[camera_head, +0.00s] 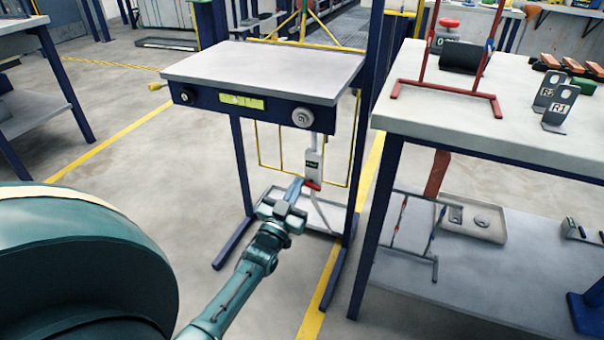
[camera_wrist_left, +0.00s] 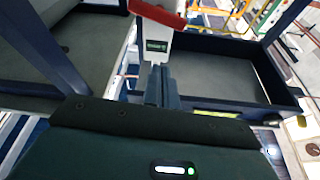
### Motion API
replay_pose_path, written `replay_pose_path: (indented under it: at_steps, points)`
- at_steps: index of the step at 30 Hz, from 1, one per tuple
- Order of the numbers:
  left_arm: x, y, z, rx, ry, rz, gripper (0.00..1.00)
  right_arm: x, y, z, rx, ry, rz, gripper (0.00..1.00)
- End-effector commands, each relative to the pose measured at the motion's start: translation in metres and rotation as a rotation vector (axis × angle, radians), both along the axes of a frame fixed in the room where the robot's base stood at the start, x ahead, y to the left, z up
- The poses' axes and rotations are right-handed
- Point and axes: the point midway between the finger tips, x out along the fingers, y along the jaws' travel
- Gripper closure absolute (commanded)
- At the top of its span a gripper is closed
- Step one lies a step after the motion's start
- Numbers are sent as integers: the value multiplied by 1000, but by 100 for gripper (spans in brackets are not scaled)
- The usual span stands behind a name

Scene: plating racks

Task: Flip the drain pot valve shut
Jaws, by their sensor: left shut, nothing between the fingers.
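The drain pot (camera_head: 315,158) is a slim white body with a dark label, hanging under the front of a small grey-topped table. Its red valve lever (camera_head: 311,184) is at the pot's lower end. My left gripper (camera_head: 294,190) is shut and empty, just left of the red lever; I cannot tell whether it touches. In the left wrist view the shut fingers (camera_wrist_left: 161,85) point at the white pot (camera_wrist_left: 158,44), and the red lever (camera_wrist_left: 160,13) lies across the pot at the top. My right gripper is not in view.
The small table (camera_head: 265,70) has a blue front with a round knob (camera_head: 302,117) and a yellow label. A shallow tray (camera_head: 325,215) lies on the low shelf under the pot. A workbench (camera_head: 480,125) with a red rack (camera_head: 445,90) stands at the right.

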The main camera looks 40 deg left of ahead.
Motion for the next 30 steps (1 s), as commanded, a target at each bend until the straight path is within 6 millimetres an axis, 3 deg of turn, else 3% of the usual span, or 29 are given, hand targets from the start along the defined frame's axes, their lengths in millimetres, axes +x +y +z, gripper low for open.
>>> replay_pose_path:
  at_steps: [4, 10, 30]
  points:
    - [-29, -4, -8, 0, 0, 0, 100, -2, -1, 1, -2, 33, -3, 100]
    - [-49, -7, -15, -1, -3, 0, 100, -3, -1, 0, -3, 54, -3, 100]
    - [-52, -7, -15, 1, -4, 0, 100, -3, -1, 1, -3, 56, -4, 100]
